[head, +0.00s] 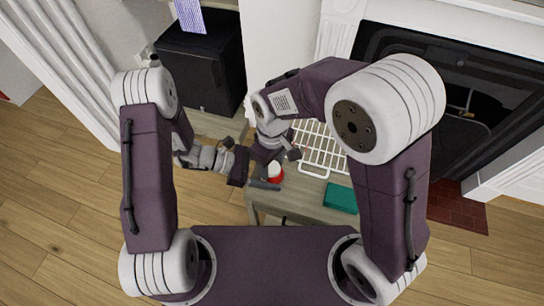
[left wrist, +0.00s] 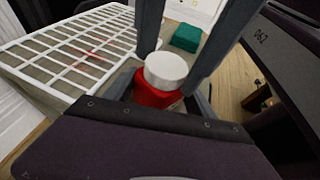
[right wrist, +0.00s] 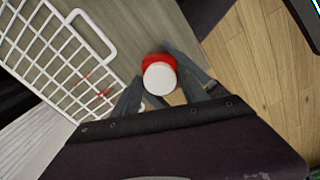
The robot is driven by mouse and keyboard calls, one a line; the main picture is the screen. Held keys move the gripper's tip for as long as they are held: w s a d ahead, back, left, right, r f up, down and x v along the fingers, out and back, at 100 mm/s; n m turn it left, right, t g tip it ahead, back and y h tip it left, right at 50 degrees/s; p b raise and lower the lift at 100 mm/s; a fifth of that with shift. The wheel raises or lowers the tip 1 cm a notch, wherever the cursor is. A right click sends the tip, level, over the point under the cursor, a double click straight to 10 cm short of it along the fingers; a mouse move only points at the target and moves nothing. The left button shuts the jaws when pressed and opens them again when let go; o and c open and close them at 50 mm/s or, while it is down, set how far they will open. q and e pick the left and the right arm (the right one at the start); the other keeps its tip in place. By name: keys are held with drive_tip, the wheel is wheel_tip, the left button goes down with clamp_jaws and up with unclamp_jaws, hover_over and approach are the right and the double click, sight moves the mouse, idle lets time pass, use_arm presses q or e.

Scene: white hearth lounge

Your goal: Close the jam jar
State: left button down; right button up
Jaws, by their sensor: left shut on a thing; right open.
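The jam jar (head: 275,177) is red and stands upright on the small grey table. Its white lid (left wrist: 166,70) sits on top of the jar; I cannot tell how tightly. My left gripper (head: 264,176) comes in from the left, low at the jar, and is shut on the red body; in the left wrist view the jar (left wrist: 155,97) is between its fingers. My right gripper (head: 274,162) is above the jar and open. In the right wrist view its fingers are on either side of the white lid (right wrist: 160,78), with the red jar (right wrist: 158,59) behind it.
A white wire rack (head: 318,150) lies on the table (head: 290,202) just beyond the jar. A teal box or book (head: 341,198) lies at the table's right front. A black cabinet (head: 202,65) stands behind on the left, and a fireplace (head: 440,80) on the right.

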drive_tip(key=shift+f, duration=0.15)
clamp_jaws()
